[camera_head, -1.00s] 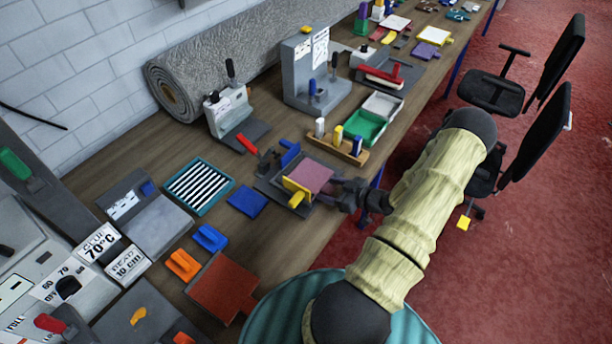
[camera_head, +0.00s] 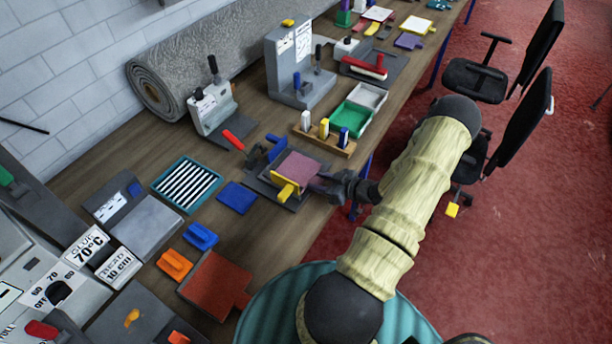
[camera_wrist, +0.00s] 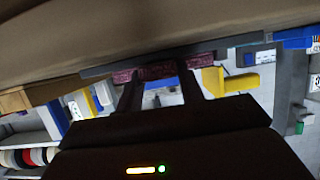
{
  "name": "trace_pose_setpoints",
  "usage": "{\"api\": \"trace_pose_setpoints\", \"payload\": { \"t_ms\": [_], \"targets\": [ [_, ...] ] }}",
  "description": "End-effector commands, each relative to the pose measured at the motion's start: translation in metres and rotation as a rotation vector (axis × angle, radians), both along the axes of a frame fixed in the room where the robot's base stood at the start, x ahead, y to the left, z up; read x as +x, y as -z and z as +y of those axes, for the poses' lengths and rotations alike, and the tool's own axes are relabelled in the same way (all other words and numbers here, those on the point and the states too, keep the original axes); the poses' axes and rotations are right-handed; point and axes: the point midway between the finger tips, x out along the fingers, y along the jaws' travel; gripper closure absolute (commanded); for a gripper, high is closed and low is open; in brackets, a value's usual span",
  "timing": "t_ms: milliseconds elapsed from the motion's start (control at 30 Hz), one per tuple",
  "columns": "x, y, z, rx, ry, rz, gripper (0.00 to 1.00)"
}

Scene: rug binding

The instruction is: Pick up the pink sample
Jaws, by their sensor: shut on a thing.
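The pink sample (camera_head: 298,167) is a flat square at the dark grey fixture (camera_head: 294,203) near the table's front edge. A yellow clamp part (camera_head: 285,190) stands at its near left and a blue part (camera_head: 276,149) at its far left. My gripper (camera_head: 322,184) comes from the right and is shut on the sample's right edge. In the wrist view the sample (camera_wrist: 158,71) shows as a thin dark pink strip at my fingertips. I cannot tell whether the sample rests on the fixture or is slightly above it.
A wooden block with several coloured pegs (camera_head: 324,138) stands just behind. A blue square (camera_head: 237,197) and a striped teal-framed tray (camera_head: 187,184) lie to the left. A green tray (camera_head: 352,118) is farther back. Chairs (camera_head: 478,75) stand on the red floor at right.

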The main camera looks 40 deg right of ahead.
Motion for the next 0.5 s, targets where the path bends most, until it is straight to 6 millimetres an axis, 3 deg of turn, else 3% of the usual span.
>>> {"api": "trace_pose_setpoints", "payload": {
  "t_ms": [267, 500],
  "targets": [
    [0.0, -0.01, -0.001, -0.002, 0.0, -0.001, 0.89],
    [-0.001, -0.034, -0.002, -0.004, 0.003, -0.003, 0.89]
  ]
}}
